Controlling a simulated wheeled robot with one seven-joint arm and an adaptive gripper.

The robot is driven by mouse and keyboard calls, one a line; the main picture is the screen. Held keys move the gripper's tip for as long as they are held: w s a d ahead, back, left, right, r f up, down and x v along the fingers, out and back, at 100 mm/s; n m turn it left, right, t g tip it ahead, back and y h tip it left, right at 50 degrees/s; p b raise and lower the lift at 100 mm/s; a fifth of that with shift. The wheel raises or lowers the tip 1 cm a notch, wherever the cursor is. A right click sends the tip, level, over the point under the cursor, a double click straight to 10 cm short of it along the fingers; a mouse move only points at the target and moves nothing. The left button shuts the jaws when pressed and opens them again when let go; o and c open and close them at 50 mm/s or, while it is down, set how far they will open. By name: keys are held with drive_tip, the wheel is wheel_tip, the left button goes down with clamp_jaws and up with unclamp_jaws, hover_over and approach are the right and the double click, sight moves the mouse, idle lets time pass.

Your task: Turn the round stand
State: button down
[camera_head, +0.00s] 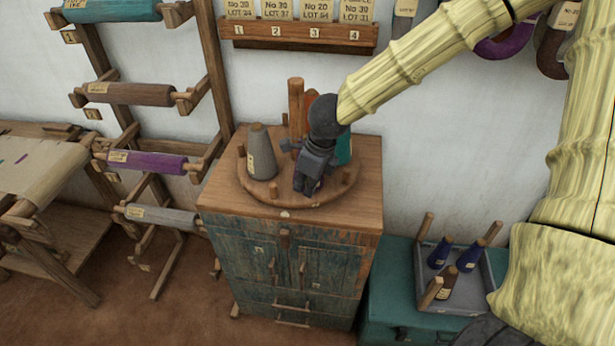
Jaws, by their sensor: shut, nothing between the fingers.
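The round stand (265,191) is a wooden disc with short pegs along its rim and a taller post (296,105) near its middle. It sits on top of a cabinet. A grey cone (260,152) stands on its left part. A teal cone (344,150) and an orange-brown one (312,98) show partly behind my gripper. My gripper (305,188) points down over the front right part of the disc, with its fingers shut and empty. I cannot tell whether it touches the disc or a peg. It hides part of the disc behind it.
The cabinet (265,255) has worn blue-green doors. A grey tray (480,292) with pegs and small cones sits on a teal chest (390,290) at right. A rack with rolls (150,163) stands at left. A numbered card shelf (300,35) hangs on the wall.

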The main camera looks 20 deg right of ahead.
drive_tip(key=x, duration=0.4)
drive_tip(key=shift+f, duration=0.3)
drive_tip(key=shift+w+a+p, duration=0.6)
drive_tip(key=shift+w+a, duration=0.3)
drive_tip(key=shift+w, duration=0.15)
drive_tip(key=shift+w+a, duration=0.4)
drive_tip(key=shift+w, duration=0.1)
drive_tip(key=shift+f, duration=0.1)
drive_tip(key=shift+a, duration=0.15)
